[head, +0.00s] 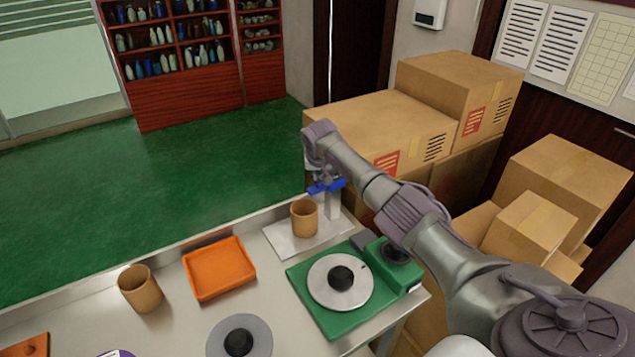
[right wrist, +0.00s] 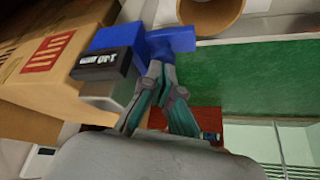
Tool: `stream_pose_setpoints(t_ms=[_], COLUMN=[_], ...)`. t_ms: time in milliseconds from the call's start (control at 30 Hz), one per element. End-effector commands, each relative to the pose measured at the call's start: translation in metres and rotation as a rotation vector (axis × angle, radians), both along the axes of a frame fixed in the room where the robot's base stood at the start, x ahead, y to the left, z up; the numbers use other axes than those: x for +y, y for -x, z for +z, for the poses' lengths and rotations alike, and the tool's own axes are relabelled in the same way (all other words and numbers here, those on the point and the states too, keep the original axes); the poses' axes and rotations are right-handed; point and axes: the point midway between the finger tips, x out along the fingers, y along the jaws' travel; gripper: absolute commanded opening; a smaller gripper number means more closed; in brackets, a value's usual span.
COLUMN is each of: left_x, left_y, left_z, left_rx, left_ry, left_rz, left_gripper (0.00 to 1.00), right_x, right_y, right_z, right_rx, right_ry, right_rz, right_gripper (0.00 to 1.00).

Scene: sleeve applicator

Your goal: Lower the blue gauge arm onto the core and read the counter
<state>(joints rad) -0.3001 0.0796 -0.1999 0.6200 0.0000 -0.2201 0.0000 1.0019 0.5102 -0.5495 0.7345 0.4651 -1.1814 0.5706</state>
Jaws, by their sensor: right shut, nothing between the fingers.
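The blue gauge arm (head: 328,186) is on a grey post (head: 333,207) at the back of a pale plate, raised beside the core's top. The core (head: 304,217), a brown cardboard tube, stands upright on that plate. In the right wrist view the blue arm (right wrist: 170,40) points toward the core (right wrist: 208,14). The black counter (right wrist: 100,64) shows white digits too small to read. My right gripper (right wrist: 158,66) is shut and empty, its fingertips at the blue arm; I cannot tell if they touch. In the head view it is small at the gauge. My left gripper is not in view.
An orange tray (head: 220,270) and another cardboard tube (head: 140,290) stand left on the table. A green device (head: 300,272) with a round disc (head: 324,293) is in front of the gauge. A grey disc (head: 218,342) lies at the front. Large cartons (head: 375,125) stand close behind.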

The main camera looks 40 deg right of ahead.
Motion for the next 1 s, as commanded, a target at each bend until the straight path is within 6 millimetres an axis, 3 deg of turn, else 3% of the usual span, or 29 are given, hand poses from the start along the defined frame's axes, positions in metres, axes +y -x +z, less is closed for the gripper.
stream_pose_setpoints(t_ms=[1000], left_x=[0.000], left_y=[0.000], left_z=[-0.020], left_rx=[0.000], left_ry=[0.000], left_rz=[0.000], left_gripper=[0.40], right_x=[0.000], right_y=[0.000], right_z=[-0.033], right_rx=[0.002], right_ry=[0.001], right_rz=[0.000], right_gripper=[0.00])
